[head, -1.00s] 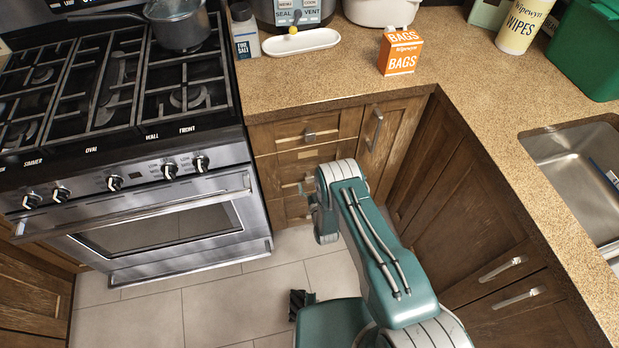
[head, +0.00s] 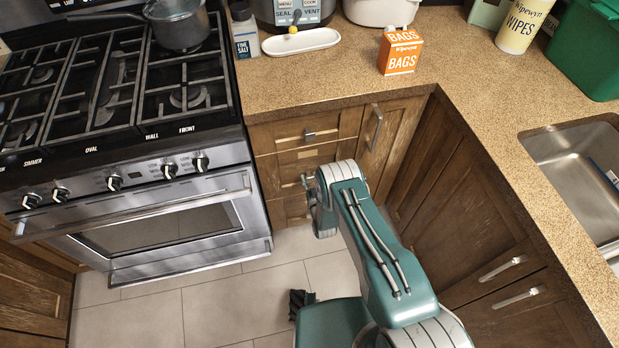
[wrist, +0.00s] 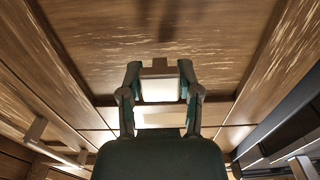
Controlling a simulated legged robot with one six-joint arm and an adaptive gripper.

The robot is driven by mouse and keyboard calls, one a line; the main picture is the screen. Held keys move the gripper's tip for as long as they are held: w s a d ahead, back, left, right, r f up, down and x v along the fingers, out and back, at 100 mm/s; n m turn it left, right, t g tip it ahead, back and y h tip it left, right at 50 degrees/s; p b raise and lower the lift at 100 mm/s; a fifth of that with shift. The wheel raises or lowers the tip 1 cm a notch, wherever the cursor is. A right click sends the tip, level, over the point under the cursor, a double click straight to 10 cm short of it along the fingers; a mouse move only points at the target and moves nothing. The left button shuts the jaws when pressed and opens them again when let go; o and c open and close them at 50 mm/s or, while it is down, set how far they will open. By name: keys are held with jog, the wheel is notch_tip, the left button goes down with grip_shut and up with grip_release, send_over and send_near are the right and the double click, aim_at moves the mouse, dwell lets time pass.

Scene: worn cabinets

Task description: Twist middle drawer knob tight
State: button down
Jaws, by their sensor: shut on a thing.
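A stack of worn brown drawers stands right of the stove. In the head view my teal arm hides most of the gripper and the right part of that drawer.
The stove (head: 150,205) with its handle bar stands close on the left. A cabinet door (head: 390,140) with an upright handle adjoins the drawers on the right, and more cabinets (head: 480,230) run along the right side. Tiled floor (head: 215,305) lies open in front.

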jog(key=m, duration=0.4)
jog(key=shift+w+a+r, duration=0.1)
jog(key=shift+r, duration=0.05)
jog(key=m, duration=0.4)
jog(key=shift+r, duration=0.1)
jog(key=m, duration=0.3)
jog(key=shift+a+m, duration=0.1)
jog(key=shift+m, duration=0.3)
jog(key=shift+r, duration=0.1)
jog(key=m, duration=0.4)
jog(key=shift+w+r+m, duration=0.1)
jog(key=shift+m, duration=0.2)
grip_release()
jog(key=shift+f, duration=0.25)
